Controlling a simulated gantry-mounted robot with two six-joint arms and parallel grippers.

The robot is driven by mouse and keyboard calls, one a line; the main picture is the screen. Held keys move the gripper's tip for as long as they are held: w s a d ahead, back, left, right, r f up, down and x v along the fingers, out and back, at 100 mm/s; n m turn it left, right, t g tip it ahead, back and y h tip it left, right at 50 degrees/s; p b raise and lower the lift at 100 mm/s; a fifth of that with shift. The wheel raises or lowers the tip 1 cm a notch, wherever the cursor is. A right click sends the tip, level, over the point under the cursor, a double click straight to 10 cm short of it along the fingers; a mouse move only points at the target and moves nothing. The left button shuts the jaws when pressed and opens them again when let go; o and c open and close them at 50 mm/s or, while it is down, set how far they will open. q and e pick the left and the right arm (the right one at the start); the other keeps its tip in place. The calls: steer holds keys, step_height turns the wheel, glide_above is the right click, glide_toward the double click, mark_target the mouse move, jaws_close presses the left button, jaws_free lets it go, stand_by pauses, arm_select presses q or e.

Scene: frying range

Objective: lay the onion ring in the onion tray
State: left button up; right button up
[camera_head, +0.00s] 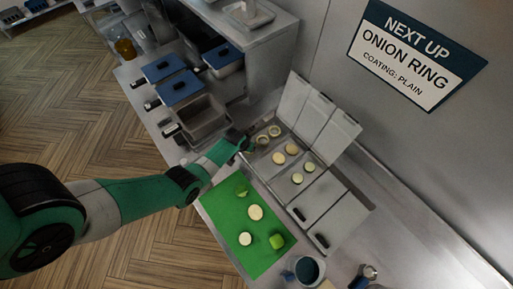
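My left gripper (250,144) is at the near left edge of the first open compartment of the tray row, which I take for the onion tray (253,158). Two pale ring-like pieces show there: one onion ring (262,140) is right beside my fingertips and another (274,130) lies farther back. I cannot tell whether the fingers touch the nearer ring or whether they are open or shut. My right gripper is not in view.
The adjoining compartments hold beige discs (279,158) and pale green slices (297,178); two more have closed lids (318,200). A green board (225,215) carries pale discs (255,212) and green pieces (277,241). A blue cup (308,270) stands in front. A wall sign (415,55) reads "ONION RING, COATING: PLAIN".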

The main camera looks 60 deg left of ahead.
arm_select(q)
steer(key=shift+f+b, duration=0.3)
steer(key=shift+f, duration=0.35)
steer(key=shift+s, duration=0.1)
steer(key=o, duration=0.9)
steer(key=shift+r, duration=0.15)
